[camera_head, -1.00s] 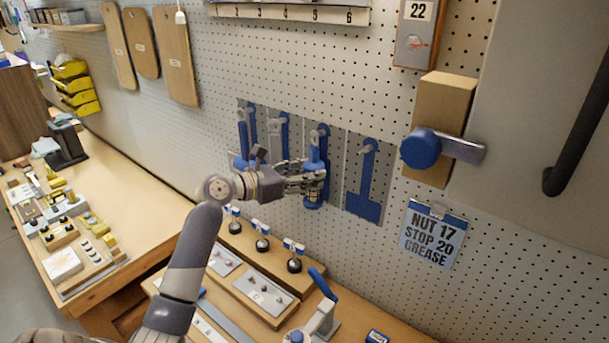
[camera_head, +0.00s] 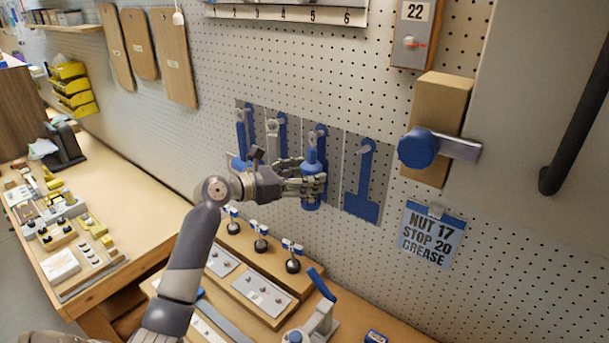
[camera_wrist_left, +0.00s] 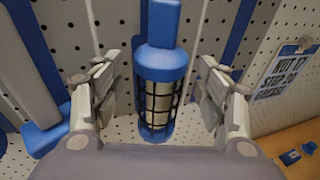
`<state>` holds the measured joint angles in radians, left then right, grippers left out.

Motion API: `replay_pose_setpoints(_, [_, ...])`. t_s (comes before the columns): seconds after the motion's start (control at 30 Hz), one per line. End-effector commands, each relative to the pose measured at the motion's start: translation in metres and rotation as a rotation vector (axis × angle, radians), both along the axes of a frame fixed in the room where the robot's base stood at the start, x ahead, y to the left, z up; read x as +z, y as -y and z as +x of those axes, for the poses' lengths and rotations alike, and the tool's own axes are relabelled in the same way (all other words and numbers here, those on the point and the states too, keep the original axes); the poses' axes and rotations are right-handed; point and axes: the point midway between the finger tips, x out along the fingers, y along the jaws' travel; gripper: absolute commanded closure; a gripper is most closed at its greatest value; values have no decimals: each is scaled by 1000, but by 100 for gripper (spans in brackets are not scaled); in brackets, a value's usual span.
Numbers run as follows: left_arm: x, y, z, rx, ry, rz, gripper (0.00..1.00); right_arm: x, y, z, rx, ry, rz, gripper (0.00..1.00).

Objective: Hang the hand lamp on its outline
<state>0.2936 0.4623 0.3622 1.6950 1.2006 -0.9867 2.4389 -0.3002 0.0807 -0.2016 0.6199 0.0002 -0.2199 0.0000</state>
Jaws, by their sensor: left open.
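The hand lamp (camera_head: 311,188) is blue with a black cage around a pale tube. It is upright against the third outline panel (camera_head: 331,153) from the left, its top near that panel's hook (camera_head: 318,133). The lamp also shows in the left wrist view (camera_wrist_left: 160,75). My left gripper (camera_head: 312,178) is open around the lamp. In the left wrist view its fingers (camera_wrist_left: 159,97) stand on both sides of the cage, with gaps between. The fingers partly hide the lamp in the head view. My right gripper is out of view.
A bare blue outline (camera_head: 363,188) with a hook is to the right. Tools hang on the panels (camera_head: 247,125) to the left. A blue knob (camera_head: 418,148) sticks out at the right. Below are a fixture block (camera_head: 262,245) and a blue-handled clamp (camera_head: 320,308).

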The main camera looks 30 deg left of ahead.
Motion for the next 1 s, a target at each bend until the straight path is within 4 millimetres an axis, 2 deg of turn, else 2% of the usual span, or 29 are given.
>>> replay_pose_setpoints(0.17, [2, -5, -12, 1, 0, 0, 33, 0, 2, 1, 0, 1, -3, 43])
replay_pose_setpoints(0.6, [19, -36, -91, 2, 1, 2, 33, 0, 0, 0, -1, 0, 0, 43])
replay_pose_setpoints(0.8, [22, -43, -108, 1, 2, 0, 33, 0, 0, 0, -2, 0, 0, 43])
replay_pose_setpoints(1.0, [23, -43, -110, 0, 3, 0, 33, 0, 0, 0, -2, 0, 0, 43])
